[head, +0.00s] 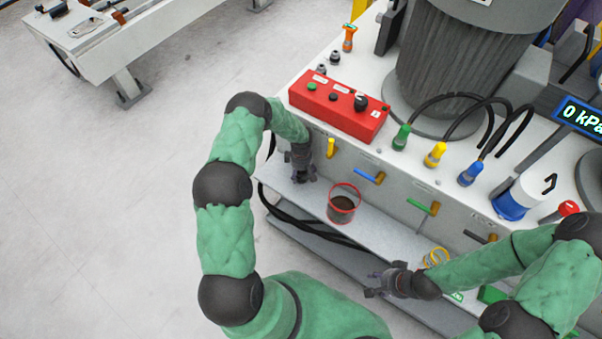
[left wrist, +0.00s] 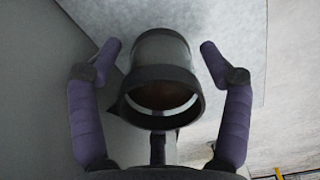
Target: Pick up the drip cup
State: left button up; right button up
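A see-through cup with a red rim (head: 343,205) and dark contents stands upright on the grey shelf (head: 385,232) along the machine's front. My left gripper (head: 304,179) is above the shelf, to the left of this cup and apart from it. In the left wrist view, my left gripper (left wrist: 157,50) is open, with a grey cylinder with a dark rim and brownish inside (left wrist: 162,82) between its spread fingers, not clasped. I cannot tell whether this is the same cup. My right gripper (head: 371,284) is open and empty, near the shelf's front edge, below the red-rimmed cup in the picture.
A red control box (head: 338,105) sits on the machine top above the shelf. Yellow, blue and green handles (head: 369,177) stick out from the front panel behind the cup. Black hoses (head: 300,224) run below the shelf.

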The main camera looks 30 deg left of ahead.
pick_arm(q)
jog(key=c, duration=1)
jog(key=shift+o, duration=0.2)
jog(key=shift+r, duration=0.1)
